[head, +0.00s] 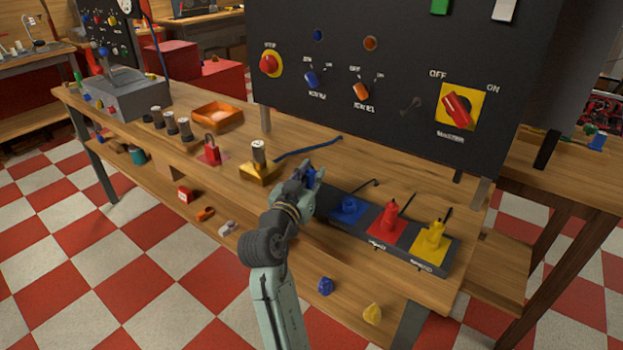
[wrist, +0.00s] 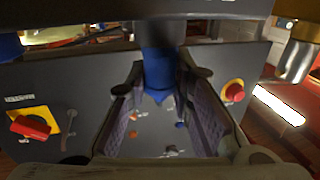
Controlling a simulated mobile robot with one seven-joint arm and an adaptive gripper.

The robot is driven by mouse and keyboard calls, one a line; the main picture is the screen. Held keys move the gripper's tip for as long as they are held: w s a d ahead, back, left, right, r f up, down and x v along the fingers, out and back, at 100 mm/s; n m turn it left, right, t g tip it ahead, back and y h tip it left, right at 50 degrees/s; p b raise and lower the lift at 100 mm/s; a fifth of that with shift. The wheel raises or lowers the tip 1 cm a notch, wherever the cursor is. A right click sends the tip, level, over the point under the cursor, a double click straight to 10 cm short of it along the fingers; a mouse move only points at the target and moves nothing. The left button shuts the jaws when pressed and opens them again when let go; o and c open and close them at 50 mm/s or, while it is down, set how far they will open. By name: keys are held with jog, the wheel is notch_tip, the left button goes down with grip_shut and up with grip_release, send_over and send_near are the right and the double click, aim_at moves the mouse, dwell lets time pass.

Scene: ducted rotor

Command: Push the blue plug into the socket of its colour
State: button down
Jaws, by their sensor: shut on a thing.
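My gripper (head: 306,180) is shut on the blue plug (head: 312,174), at the left end of the socket strip and a little above table height. In the wrist view the plug (wrist: 158,68) stands between the two finger pads of my gripper (wrist: 163,105). Its lower end is partly hidden in the head view. The blue socket (head: 347,209) is at the left of the dark strip (head: 448,255), just right of my gripper. The plug is apart from this socket. A dark lever or cable rises behind the socket.
A red plug (head: 389,219) and a yellow plug (head: 433,238) stand on their coloured squares on the strip. A blue cable (head: 308,149) lies behind my gripper. A yellow block with a metal cylinder (head: 259,165) stands to the left. The dark control panel (head: 385,70) rises behind.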

aim_at(311, 173)
jog(key=shift+r, duration=0.1)
jog(key=shift+r, duration=0.65)
notch_tip(311, 173, up, 2)
jog(key=shift+r+b, duration=0.1)
jog(key=shift+b, duration=0.35)
jog(key=d+r+p+v, duration=0.1)
jog(key=p+v, duration=0.7)
jog(key=v, duration=0.8)
jog(key=shift+s+d+r, duration=0.2)
jog(key=shift+d, duration=0.05)
jog(key=shift+r, duration=0.1)
